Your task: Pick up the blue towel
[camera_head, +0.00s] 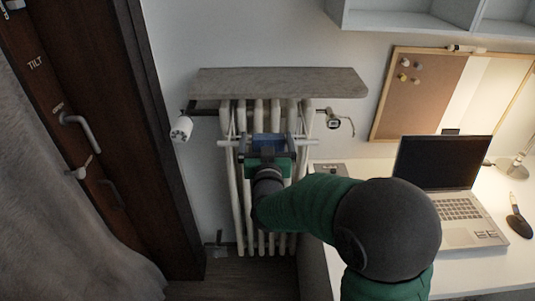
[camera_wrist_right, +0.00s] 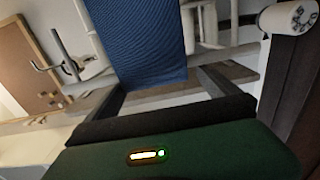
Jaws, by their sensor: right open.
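The blue towel (camera_head: 268,139) hangs in front of the white radiator, under the grey shelf board. In the head view most of it is hidden behind my right gripper (camera_head: 267,146). In the right wrist view the towel (camera_wrist_right: 140,42) is a blue ribbed cloth coming down from the top edge. My right gripper (camera_wrist_right: 162,84) is open, with one finger on each side of the towel's lower end. I cannot tell whether either finger touches the cloth. My left gripper is not in view.
The grey board (camera_head: 278,82) sits just above. A desk with an open laptop (camera_head: 445,163) stands at the right. A dark door (camera_head: 130,140) is at the left.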

